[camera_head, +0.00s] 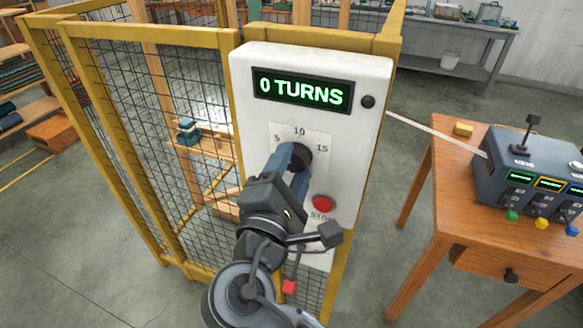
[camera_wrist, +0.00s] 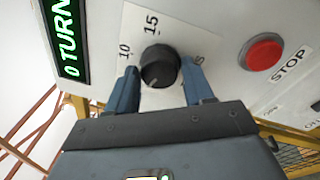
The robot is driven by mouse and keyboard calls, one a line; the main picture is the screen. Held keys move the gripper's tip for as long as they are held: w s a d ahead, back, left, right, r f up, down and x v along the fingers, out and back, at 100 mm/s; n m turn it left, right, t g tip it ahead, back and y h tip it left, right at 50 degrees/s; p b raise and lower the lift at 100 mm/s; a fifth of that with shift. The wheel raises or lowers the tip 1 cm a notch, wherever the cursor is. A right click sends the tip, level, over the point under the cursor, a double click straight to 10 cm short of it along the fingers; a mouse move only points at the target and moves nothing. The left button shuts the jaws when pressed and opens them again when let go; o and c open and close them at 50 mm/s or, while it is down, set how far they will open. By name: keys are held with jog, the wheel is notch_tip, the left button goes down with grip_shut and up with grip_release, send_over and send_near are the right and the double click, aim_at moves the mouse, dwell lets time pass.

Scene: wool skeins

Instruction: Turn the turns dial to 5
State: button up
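The turns dial is a round black knob (camera_head: 301,155) on a white panel (camera_head: 250,215), with 5, 10 and 15 printed around it. It also shows in the wrist view (camera_wrist: 160,66), with a small light mark at its lower edge. The display (camera_head: 302,90) above reads "0 TURNS". My gripper (camera_head: 292,160) is at the dial. In the wrist view my gripper (camera_wrist: 158,76) is open, one blue finger on each side of the knob, with slim gaps showing. One number at the right is partly hidden by a finger. In the head view my gripper covers the dial's lower left.
A red STOP button (camera_head: 322,203) sits just below right of the dial, close to my gripper. A small black knob (camera_head: 368,101) is beside the display. A yellow-framed mesh fence (camera_head: 150,130) stands left. A wooden table (camera_head: 455,190) with a control box (camera_head: 530,165) stands right.

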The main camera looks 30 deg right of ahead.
jog(key=o, duration=0.3)
jog(key=b+v, duration=0.2)
jog(key=v, duration=0.5)
jog(key=shift+s+a, duration=0.25)
jog(key=shift+a, duration=0.05)
